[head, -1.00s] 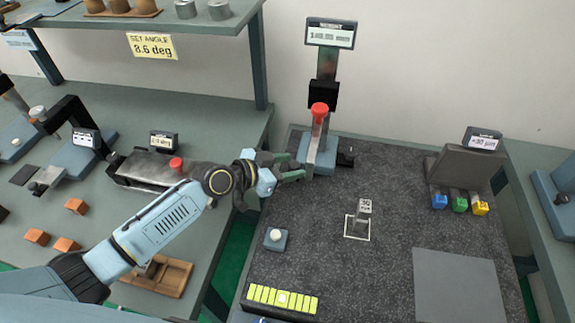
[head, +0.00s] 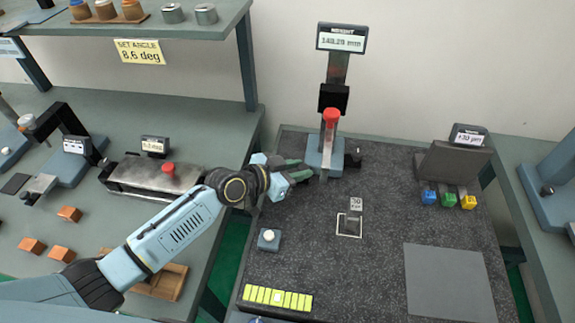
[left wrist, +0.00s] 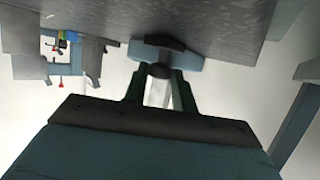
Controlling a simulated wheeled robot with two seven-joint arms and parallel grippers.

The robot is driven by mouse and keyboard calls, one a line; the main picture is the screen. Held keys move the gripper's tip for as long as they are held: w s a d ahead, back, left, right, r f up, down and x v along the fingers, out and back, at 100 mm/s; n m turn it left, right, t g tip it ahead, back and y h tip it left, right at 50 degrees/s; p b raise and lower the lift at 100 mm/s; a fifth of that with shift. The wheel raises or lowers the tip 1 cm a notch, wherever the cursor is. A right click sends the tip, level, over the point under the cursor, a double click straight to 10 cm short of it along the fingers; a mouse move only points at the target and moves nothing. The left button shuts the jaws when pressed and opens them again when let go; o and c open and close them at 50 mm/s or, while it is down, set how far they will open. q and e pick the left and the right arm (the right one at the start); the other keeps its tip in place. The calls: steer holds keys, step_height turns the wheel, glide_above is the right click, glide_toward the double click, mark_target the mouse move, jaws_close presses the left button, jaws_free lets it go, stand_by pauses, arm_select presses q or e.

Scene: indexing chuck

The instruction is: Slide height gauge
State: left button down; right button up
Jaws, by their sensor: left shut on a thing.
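The height gauge has a light blue base (head: 314,160), a silver column, a black slider (head: 333,98), a red knob and a display on top (head: 342,38) reading about 148 mm, its digits blurred. It stands upright at the back of the dark granite plate. My left gripper (head: 306,174) comes in low from the left and is shut on the gauge near its base. In the left wrist view, upside down, the green fingertips (left wrist: 160,76) flank a dark part beside the blue base (left wrist: 190,62). The exact grip is partly hidden. My right gripper is not in view.
A block labelled 30 (head: 355,204) is at a white outlined square on the granite plate (head: 390,235). A button box (head: 268,240) and a yellow-green strip (head: 277,298) lie in front. Coloured blocks (head: 448,199) stand at right by a gauge reading +30 µm. A grey pad (head: 450,283) lies front right.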

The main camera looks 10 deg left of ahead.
arm_select(q)
steer(key=shift+a, duration=0.2)
steer(key=c, duration=1.2)
jaws_free()
steer(key=shift+o, duration=0.2)
steer(key=v, duration=1.3)
steer(key=shift+s+p, duration=0.25)
steer(key=shift+p, duration=0.05)
steer(key=shift+a, duration=0.15)
